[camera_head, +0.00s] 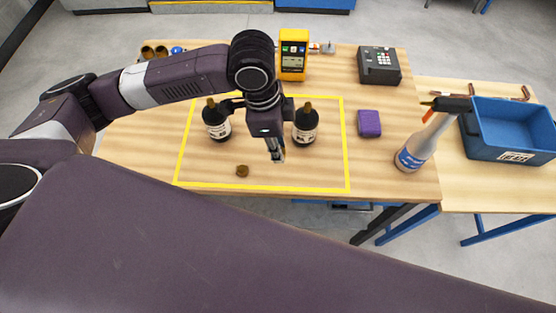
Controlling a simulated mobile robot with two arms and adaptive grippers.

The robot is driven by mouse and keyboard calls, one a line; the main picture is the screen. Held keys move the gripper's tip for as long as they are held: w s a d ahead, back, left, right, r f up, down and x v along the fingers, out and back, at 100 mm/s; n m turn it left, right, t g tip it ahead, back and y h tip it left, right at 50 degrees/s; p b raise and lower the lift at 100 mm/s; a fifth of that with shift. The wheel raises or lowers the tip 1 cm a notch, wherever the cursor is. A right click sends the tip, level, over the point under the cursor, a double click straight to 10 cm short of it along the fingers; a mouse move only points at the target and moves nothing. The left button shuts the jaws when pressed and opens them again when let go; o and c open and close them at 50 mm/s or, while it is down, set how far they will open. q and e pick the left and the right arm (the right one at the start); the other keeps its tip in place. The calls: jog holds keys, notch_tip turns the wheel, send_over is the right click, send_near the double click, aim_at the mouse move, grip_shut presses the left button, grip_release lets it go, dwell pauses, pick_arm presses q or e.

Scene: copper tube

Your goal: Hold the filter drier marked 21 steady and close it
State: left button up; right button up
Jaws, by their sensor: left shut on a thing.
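Two black, bottle-shaped filter driers with white labels and copper-brown tops stand upright inside the yellow outline. One is the left drier (217,124), the other the right drier (305,126). Their label numbers are too small to read. A small brown cap-like piece (242,171) lies on the table near the front of the outline. My left gripper (278,154) points down between the driers, closer to the right one. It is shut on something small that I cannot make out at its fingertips. My right gripper is not in view.
A yellow device (293,55) and a dark keypad unit (379,65) stand at the back. A purple block (369,123) and a torch bottle (411,158) are to the right. A blue crate (512,112) sits on the side table. The right front of the outline is bare.

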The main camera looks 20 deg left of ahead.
pick_arm(q)
notch_tip(320, 180, up, 10)
jog(key=shift+f, duration=0.15)
dwell(0.3)
